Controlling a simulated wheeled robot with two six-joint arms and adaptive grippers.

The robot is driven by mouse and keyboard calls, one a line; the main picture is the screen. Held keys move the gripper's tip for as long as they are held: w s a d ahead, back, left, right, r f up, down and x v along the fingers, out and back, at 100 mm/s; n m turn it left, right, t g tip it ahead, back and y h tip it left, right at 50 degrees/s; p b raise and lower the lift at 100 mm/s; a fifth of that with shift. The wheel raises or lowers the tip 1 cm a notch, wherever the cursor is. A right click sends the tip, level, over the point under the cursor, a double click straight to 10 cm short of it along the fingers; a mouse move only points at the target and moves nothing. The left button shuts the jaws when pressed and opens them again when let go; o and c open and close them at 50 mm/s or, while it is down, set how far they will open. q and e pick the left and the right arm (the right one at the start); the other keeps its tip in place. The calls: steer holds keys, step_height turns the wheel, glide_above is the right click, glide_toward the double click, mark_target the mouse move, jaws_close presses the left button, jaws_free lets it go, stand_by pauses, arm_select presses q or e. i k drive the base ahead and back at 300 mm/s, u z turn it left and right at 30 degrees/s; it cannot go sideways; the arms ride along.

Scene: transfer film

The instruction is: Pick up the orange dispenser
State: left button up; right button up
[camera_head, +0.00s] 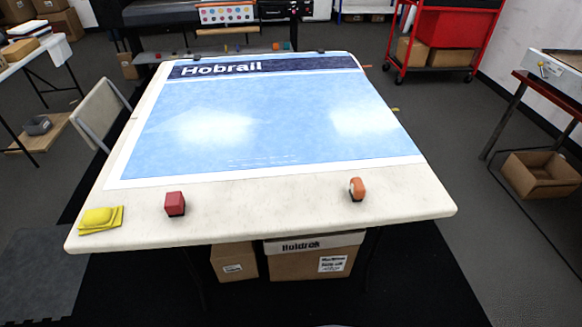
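The orange dispenser (357,188) is a small rounded orange and dark object with a pale side. It stands near the front edge of the white table (270,215), right of centre, just in front of the film's lower edge. Nothing touches it. Neither of my grippers shows in the head view.
A blue printed film (270,120) covers most of the table. A dark red block (175,203) and a yellow cloth or pad (101,220) lie along the front edge to the left. Boxes (310,262) stand under the table. A chair (101,112) is at its left side.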

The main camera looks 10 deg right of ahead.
mark_target(358, 191)
steer(key=k, duration=1.15)
steer(key=u, duration=0.5)
steer(key=i, duration=1.5)
steer(key=z, duration=0.45)
